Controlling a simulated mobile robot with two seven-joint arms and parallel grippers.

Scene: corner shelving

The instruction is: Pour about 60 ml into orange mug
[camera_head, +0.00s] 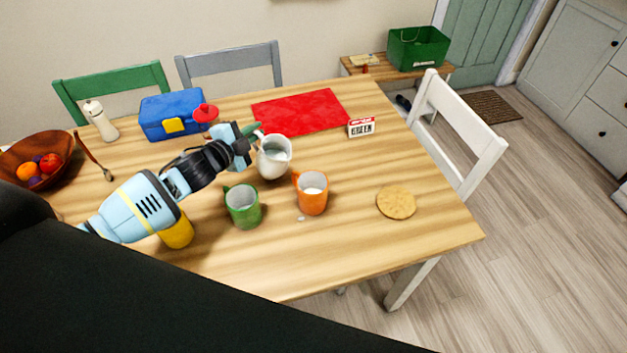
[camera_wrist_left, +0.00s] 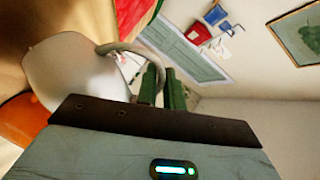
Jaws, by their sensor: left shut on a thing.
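My left gripper (camera_head: 250,135) is shut on the handle of a white jug (camera_head: 268,170). The jug is close behind the mugs, its opening facing up and greyish liquid showing inside. I cannot tell whether its base touches the table. The orange mug (camera_head: 314,204) stands upright to the right of and nearer than the jug, with a pale content inside. In the left wrist view the gripper fingers (camera_wrist_left: 164,88) close around the jug's handle, the white jug (camera_wrist_left: 70,70) is at left, and part of the orange mug (camera_wrist_left: 18,122) shows below it. My right gripper is not in view.
A green mug (camera_head: 243,212) stands left of the orange mug. A small pale spot (camera_head: 301,218) lies before the orange mug. A round cork trivet (camera_head: 396,203), red mat (camera_head: 300,111), small white sign (camera_head: 360,127) and blue box (camera_head: 165,112) are around. The table's front right is clear.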

